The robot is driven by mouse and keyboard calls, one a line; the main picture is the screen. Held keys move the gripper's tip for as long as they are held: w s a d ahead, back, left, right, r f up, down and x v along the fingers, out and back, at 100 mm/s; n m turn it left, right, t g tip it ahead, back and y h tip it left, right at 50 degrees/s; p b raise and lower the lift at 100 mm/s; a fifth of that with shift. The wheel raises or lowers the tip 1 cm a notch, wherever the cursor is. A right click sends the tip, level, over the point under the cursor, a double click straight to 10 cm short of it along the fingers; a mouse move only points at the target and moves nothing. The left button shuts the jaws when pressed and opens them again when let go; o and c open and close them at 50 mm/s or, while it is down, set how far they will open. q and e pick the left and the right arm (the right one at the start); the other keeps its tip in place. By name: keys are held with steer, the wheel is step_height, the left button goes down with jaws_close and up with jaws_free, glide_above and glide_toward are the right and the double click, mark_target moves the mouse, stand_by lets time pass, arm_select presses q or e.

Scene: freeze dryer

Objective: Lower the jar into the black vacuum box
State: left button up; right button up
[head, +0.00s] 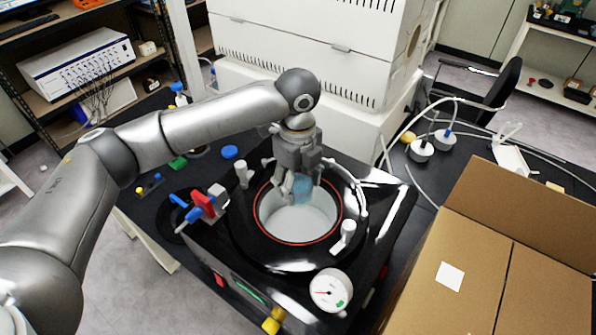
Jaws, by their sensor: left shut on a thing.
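The black vacuum box (243,247) stands on the dark bench, with a round white opening (300,224) ringed in red on top. My left gripper (297,187) points down over the far part of this opening. It is shut on the jar (303,189), a small bluish see-through vessel partly covered by the fingers. The jar appears upright over the opening; I cannot tell how far it is below the rim. My right gripper is not in view.
White clamp knobs (347,233) and a round gauge (330,290) surround the opening. A red-handled valve (204,205) is at the left. A large cardboard box (500,250) stands at the right, and a white machine (320,50) behind.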

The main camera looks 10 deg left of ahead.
arm_select(q)
steer(key=f+b, duration=0.1)
steer(key=f, duration=0.3)
steer(key=shift+w, duration=0.2)
steer(key=shift+s+f+b, duration=0.1)
steer(key=shift+f+b, duration=0.3)
steer(key=shift+b, duration=0.15)
step_height(320, 180, down, 9)
steer(key=b, duration=1)
steer(key=shift+f, duration=1)
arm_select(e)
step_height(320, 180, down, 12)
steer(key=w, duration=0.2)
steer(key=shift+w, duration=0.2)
arm_select(q)
steer(key=shift+f+p, duration=0.25)
steer(key=shift+p, duration=0.3)
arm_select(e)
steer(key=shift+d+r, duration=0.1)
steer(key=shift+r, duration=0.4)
